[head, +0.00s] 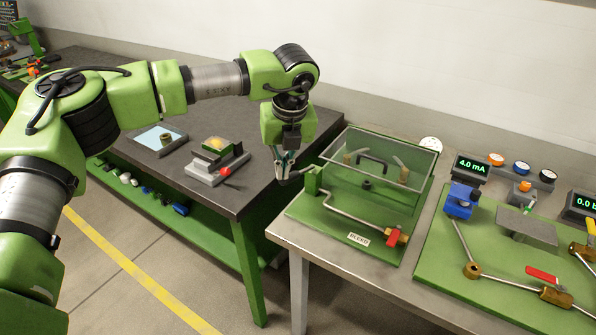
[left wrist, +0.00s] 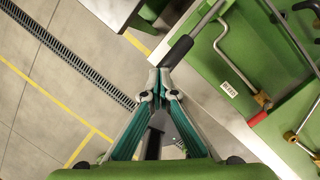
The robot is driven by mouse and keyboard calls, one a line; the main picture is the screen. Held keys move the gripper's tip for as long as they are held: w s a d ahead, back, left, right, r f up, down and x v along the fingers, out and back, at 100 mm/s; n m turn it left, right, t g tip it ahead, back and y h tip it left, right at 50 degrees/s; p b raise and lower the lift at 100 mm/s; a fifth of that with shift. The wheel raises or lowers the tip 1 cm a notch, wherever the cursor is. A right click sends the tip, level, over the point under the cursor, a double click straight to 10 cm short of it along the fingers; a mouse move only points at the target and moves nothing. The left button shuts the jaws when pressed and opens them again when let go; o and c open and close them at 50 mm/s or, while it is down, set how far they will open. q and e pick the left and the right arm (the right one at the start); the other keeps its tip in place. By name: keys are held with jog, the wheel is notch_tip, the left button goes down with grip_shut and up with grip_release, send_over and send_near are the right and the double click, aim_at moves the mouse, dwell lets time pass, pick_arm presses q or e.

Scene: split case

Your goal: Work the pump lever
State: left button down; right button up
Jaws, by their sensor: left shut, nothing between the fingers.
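My left gripper (head: 285,163) points down at the left end of the green pump rig (head: 300,208). Its fingers are shut and empty, and their tips meet in the left wrist view (left wrist: 158,86). The pump lever has a dark grip (left wrist: 178,50) and a grey rod that runs up and right in the left wrist view. The end of the grip lies right at the fingertips; I cannot tell whether they touch. In the head view the lever is mostly hidden by the gripper. My right gripper is not in view.
A clear-lidded case (head: 385,150) stands behind the rig's pipe. A red-handled valve (head: 393,237) sits near a "BLEED" label (head: 359,239). At the right are a blue unit (head: 460,200) and a 4.0 mA display (head: 471,166). A dark table (head: 235,195) stands left, across a gap.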

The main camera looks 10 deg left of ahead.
pick_arm(q)
notch_tip(320, 180, down, 8)
jog(key=b, duration=0.7)
jog(key=shift+s+f, duration=0.25)
jog(key=shift+s, duration=0.1)
dwell(0.6)
jog(key=shift+a, duration=0.1)
notch_tip(320, 180, up, 9)
jog(key=p, duration=0.3)
jog(key=shift+w+f+p, duration=0.15)
jog(key=shift+w+p, duration=0.15)
jog(key=shift+p, duration=0.1)
jog(key=shift+f, duration=0.1)
dwell(0.5)
